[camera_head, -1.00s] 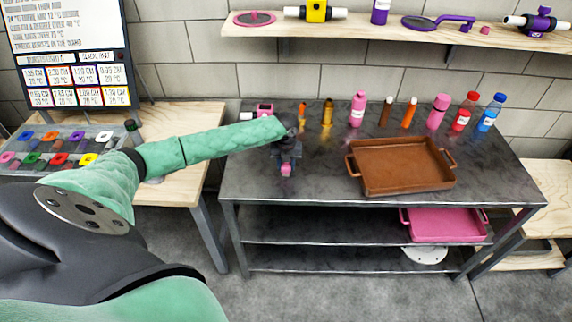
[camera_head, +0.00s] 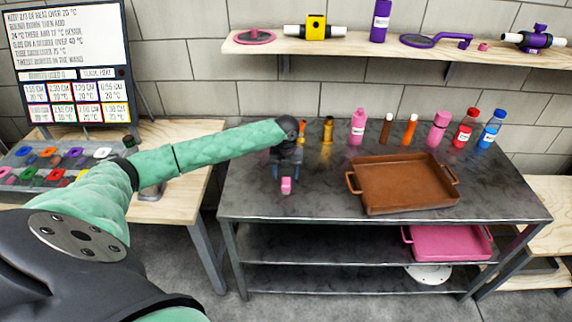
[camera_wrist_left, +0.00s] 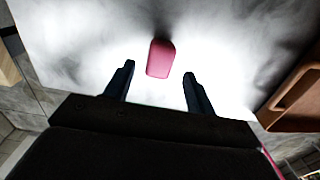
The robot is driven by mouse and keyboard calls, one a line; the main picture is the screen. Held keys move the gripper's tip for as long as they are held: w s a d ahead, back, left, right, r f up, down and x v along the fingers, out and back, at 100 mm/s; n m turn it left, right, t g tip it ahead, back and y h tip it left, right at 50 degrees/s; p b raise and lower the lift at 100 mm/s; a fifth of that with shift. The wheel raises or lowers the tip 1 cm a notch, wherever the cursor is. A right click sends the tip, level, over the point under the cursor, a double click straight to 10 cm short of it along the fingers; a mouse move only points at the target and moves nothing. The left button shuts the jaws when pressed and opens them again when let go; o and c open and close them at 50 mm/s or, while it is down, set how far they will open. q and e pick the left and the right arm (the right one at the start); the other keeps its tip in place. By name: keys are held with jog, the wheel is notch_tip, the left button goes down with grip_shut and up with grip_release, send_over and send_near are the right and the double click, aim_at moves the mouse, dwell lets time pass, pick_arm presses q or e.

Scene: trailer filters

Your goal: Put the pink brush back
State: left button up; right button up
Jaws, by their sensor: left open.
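A small pink piece (camera_head: 286,185), which I take to be the pink brush, stands or lies on the dark metal table (camera_head: 330,195), left of the brown tray. No bristles show. In the left wrist view the pink piece (camera_wrist_left: 160,58) is just beyond the fingertips, roughly centred between them. My left gripper (camera_head: 286,176) points down over the table just behind the pink piece. Its two fingers are spread apart, and the left wrist view shows the gripper (camera_wrist_left: 158,76) empty. My right gripper is not in view.
A brown tray (camera_head: 405,185) takes up the table's right half. Several bottles, including a pink one (camera_head: 358,127), line the back edge. A rack of coloured pieces (camera_head: 60,162) stands on the left wooden table. A pink tray (camera_head: 450,242) is on the lower shelf.

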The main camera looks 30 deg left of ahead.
aim_at(286, 181)
pick_arm(q)
notch_tip(286, 181, up, 6)
jog(key=shift+f+b, duration=0.25)
jog(key=shift+b, duration=0.75)
jog(key=shift+r, duration=0.7)
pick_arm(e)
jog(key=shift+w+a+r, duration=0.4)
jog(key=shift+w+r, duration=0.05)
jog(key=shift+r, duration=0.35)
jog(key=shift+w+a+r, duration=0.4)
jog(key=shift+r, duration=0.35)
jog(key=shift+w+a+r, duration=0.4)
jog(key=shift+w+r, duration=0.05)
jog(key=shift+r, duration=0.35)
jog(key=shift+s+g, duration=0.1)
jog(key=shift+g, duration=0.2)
